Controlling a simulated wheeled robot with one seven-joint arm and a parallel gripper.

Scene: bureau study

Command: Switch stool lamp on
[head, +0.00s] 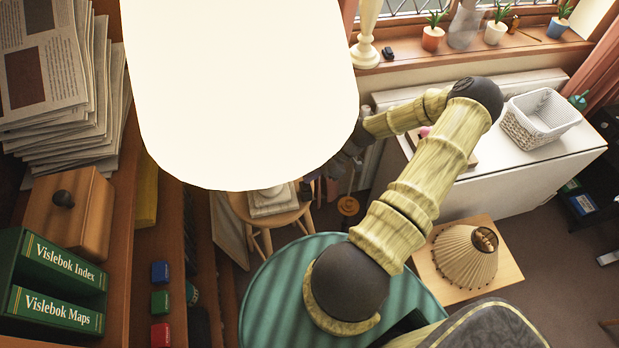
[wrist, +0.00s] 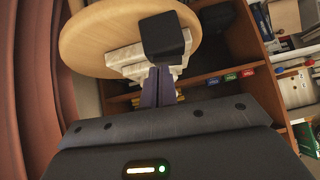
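A lamp with a pleated beige shade (head: 462,262) stands on a square wooden top (head: 505,277) at lower right in the head view; its shade looks unlit. A big bright white shade (head: 240,90) fills the upper middle, close to the camera. I cannot tell which lamp is the stool lamp, and no switch is clear. My gripper (wrist: 160,82) points towards the stool, its fingers together with nothing seen between them; the white shade partly hides it in the head view.
A teal round top (head: 275,285) lies below my arm. A white cabinet (head: 530,165) with a white basket (head: 540,117) stands at right. A shelf at left holds green binders (head: 58,285) and newspapers (head: 60,80). Some brown floor is free at lower right.

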